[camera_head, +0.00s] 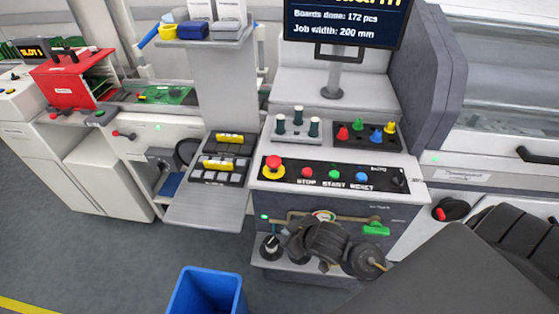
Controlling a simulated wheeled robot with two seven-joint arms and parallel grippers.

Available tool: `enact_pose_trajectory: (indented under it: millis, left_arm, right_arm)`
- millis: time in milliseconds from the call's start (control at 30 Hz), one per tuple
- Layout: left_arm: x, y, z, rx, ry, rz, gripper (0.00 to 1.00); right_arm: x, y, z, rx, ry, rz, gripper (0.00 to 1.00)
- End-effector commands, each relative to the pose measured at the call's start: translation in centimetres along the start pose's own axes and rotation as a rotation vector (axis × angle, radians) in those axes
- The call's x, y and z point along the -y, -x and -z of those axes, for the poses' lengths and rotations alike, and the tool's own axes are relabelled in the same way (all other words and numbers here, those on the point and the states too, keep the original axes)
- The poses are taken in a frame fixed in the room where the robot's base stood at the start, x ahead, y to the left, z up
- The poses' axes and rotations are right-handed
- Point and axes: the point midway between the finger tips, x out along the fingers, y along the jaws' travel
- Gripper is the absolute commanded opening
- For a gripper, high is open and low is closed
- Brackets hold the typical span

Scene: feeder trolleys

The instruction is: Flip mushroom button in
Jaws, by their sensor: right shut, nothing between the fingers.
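The red mushroom button (273,162) sits on a yellow collar at the left end of the black control panel (318,187). It stands out from the panel, and nothing covers it. My right gripper (293,240) is in front of the machine's lower front, below the panel and lower right of the mushroom button. It is apart from the button in the picture. It is shut and holds nothing; its fingers are small and dark, so their exact pose is hard to tell. My left gripper is not in view.
Red, green and blue buttons (334,174) and a black knob (398,180) share the panel. Behind it stand pegs (298,123) and a tray of coloured knobs (366,134). A green-handled lever (376,229) is near my right gripper. A blue bin (207,292) stands on the floor.

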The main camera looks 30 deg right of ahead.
Motion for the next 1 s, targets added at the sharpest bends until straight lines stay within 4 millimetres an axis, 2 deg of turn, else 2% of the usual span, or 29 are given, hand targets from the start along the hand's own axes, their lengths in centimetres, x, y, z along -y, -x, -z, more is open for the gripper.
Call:
enact_pose_trajectory:
  millis: [33, 100, 200, 333, 400, 500, 700, 833, 1000]
  left_arm:
    - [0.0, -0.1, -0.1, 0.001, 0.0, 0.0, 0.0]
    - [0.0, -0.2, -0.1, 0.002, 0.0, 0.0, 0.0]
    - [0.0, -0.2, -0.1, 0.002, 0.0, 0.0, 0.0]
    - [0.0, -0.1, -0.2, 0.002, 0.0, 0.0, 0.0]
    - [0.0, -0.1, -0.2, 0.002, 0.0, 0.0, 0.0]
    - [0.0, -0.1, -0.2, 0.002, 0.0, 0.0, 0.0]
    - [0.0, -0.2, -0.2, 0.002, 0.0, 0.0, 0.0]
    - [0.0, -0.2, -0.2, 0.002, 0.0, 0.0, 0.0]
    - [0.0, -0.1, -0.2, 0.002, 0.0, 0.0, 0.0]
  right_arm:
    - [-1.0, 0.8, 4.7, -0.126, 0.069, 0.0, 0.0]
    - [-1.4, 2.0, 9.9, -0.272, 0.151, 0.029, 0.0]
    - [-1.8, 3.0, 15.5, -0.423, 0.27, 0.107, 0.0]
    - [-3.3, 4.2, 20.4, -0.502, 0.412, 0.249, 0.0]
    - [-4.9, 5.1, 21.8, -0.485, 0.466, 0.324, 0.0]
    - [-8.1, 7.0, 22.7, -0.406, 0.5, 0.408, 0.0]
    - [-14.3, 11.4, 22.6, -0.211, 0.439, 0.488, 0.0]
    - [-16.6, 13.6, 22.2, -0.132, 0.383, 0.506, 0.0]
    - [-17.5, 14.6, 21.9, -0.095, 0.35, 0.516, 0.0]
